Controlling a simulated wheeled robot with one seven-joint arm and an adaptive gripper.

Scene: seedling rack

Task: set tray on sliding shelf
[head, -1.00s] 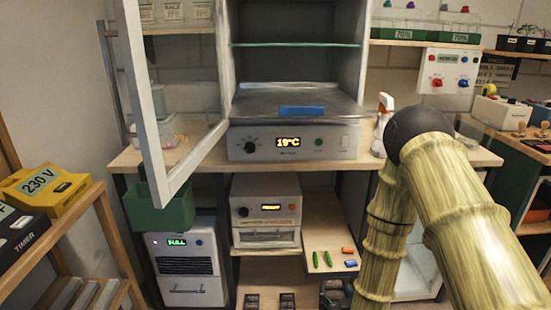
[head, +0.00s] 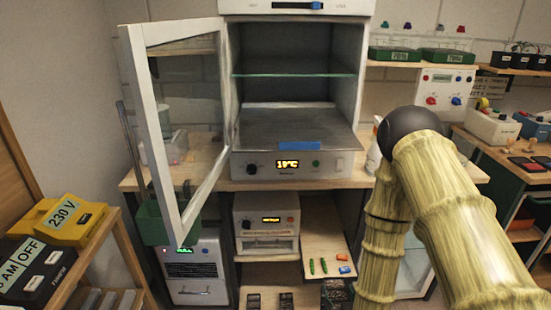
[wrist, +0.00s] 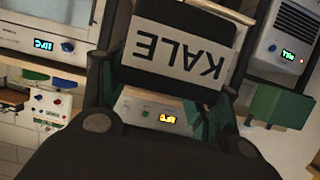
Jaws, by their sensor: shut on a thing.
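A dark tray with a white KALE label (wrist: 178,52) is between the fingers of my gripper (wrist: 165,88) in the wrist view. The label appears upside down, and most of the tray is hidden or cut off. The gripper is shut on it; neither gripper nor tray shows in the head view. In the head view, a flat metal shelf with a blue strip (head: 264,134) sticks out of the open cabinet, above the 19°C control panel (head: 290,164). It looks empty. A glass shelf (head: 295,70) sits higher inside the cabinet.
The cabinet's glazed door (head: 139,110) stands open to the left. A lower wooden board (head: 322,245) holds small green and coloured items. Yellow and black boxes (head: 72,218) stand at left. My arm blocks the lower right.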

